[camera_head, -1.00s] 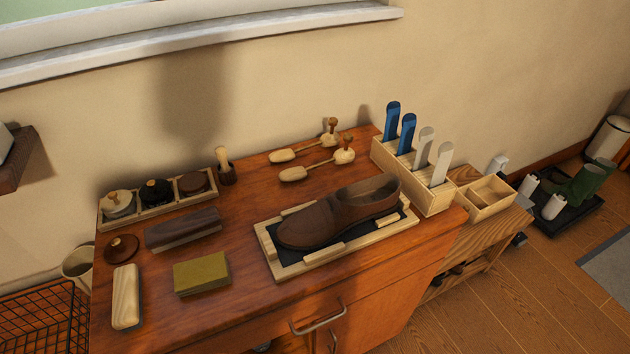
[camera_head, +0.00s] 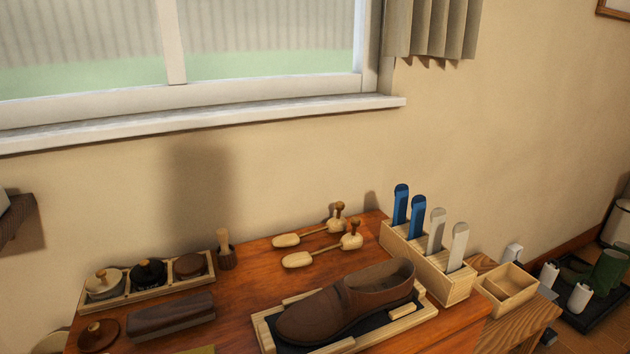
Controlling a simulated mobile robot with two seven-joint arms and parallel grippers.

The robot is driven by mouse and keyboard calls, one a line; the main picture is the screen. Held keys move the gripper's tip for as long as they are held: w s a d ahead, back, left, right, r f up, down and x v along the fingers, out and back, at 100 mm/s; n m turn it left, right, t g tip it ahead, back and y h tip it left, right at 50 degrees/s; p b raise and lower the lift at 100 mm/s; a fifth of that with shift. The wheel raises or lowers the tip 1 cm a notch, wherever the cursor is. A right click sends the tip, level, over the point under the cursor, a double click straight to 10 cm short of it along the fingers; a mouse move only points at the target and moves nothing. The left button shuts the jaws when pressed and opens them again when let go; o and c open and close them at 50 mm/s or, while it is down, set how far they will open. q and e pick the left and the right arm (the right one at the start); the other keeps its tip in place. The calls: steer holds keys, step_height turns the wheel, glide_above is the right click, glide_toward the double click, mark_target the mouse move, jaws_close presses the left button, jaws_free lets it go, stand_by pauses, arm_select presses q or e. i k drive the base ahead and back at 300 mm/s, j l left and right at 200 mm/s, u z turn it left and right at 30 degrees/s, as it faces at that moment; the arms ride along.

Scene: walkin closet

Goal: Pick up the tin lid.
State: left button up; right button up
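A small round brown lid with a knob (camera_head: 98,334) lies at the left end of the wooden cabinet top, in front of the tin tray. The wooden tray (camera_head: 128,301) holds several round tins: one with a pale knobbed lid (camera_head: 105,284), one with a black knobbed lid (camera_head: 149,273), and a brown one without a visible knob (camera_head: 190,265). I cannot tell for certain which lid the task names. Neither of my grippers is in view.
A dark brown brush or roll (camera_head: 170,315) lies right of the loose lid. A brown shoe (camera_head: 345,303) rests on a framed mat.

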mark_target(100, 335)
steer(key=k+j+u, duration=0.1)
steer(key=u, duration=1.25)
steer(key=j+z, duration=0.15)
steer(key=z, duration=0.25)
steer(key=j+z, duration=0.2)
steer(key=z, duration=0.15)
steer(key=k+j+z, duration=0.1)
steer(key=z, duration=0.3)
steer(key=k+j+z, duration=0.1)
steer(key=z, duration=0.3)
steer(key=k+j, duration=0.1)
